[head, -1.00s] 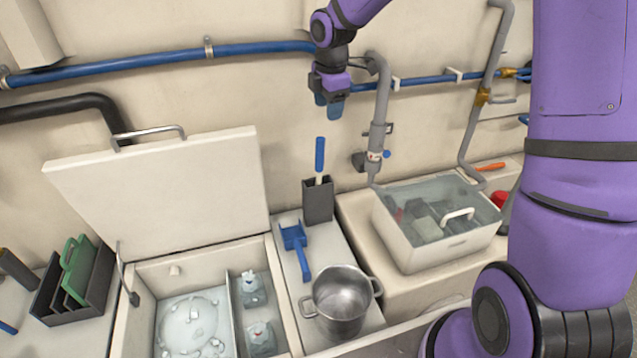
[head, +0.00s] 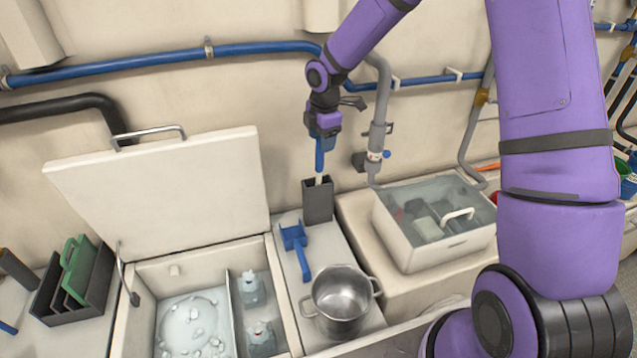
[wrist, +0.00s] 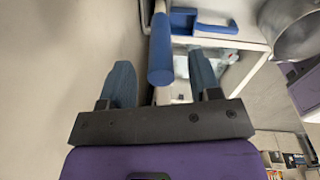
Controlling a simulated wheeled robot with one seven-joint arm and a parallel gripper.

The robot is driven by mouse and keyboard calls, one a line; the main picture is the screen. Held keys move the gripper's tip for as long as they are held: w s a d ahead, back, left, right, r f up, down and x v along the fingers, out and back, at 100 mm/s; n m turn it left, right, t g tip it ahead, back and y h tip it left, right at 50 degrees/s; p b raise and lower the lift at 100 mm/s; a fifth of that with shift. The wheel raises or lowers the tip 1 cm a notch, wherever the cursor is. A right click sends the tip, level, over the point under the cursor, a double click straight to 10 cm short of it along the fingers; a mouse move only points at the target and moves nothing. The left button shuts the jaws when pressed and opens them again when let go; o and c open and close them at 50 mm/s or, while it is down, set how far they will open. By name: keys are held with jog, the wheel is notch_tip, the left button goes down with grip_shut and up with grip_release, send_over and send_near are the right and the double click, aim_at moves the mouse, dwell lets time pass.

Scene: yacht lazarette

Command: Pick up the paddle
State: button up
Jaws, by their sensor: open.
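The paddle, as far as I can tell, is the piece with a blue round handle (head: 320,158) and a pale shaft. It stands upright in a dark grey holder (head: 318,204) against the back wall, and its lower part is hidden inside. My gripper (head: 321,136) is at the top of the handle in the head view. In the wrist view my gripper (wrist: 162,78) is open, with a blue finger on each side of the blue handle (wrist: 160,50). Gaps show between handle and fingers there.
A blue scoop (head: 295,245) lies in front of the holder, with a steel pot (head: 341,305) nearer me. An open bin with a raised lid (head: 165,195) is at left. A clear-topped box (head: 437,225) is at right. Pipes (head: 380,120) run along the wall.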

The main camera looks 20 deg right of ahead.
notch_tip(320, 180, down, 2)
jog(key=shift+w+f, duration=0.1)
jog(key=shift+f, duration=0.1)
jog(key=shift+c, duration=0.5)
jog(key=c, duration=0.9)
jog(key=shift+r, duration=0.15)
